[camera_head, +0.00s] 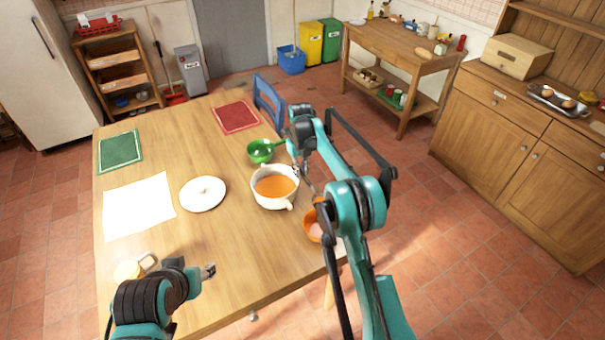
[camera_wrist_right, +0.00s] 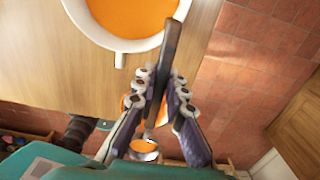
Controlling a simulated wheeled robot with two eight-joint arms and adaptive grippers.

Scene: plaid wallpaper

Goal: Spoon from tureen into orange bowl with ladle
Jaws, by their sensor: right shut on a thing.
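The white tureen (camera_head: 258,199) of orange soup stands on the wooden table; its rim also shows at the top of the right wrist view (camera_wrist_right: 120,44). The orange bowl (camera_head: 313,228) sits near the table's right edge, partly hidden by my right arm. My right gripper (camera_wrist_right: 163,100) is shut on the dark handle of the ladle (camera_wrist_right: 173,45). The ladle's metal cup, with orange in it, shows below the fingers in the wrist view, over or near the orange bowl; the exact relation is unclear. My left gripper (camera_head: 208,271) is above the table's front; its jaw gap is unclear.
A green pan-like vessel (camera_head: 262,151) stands behind the tureen. A white lid (camera_head: 203,194), white sheet (camera_head: 139,206), green mat (camera_head: 120,151) and red mat (camera_head: 237,117) lie on the table. A mug (camera_head: 130,269) is near my left arm.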

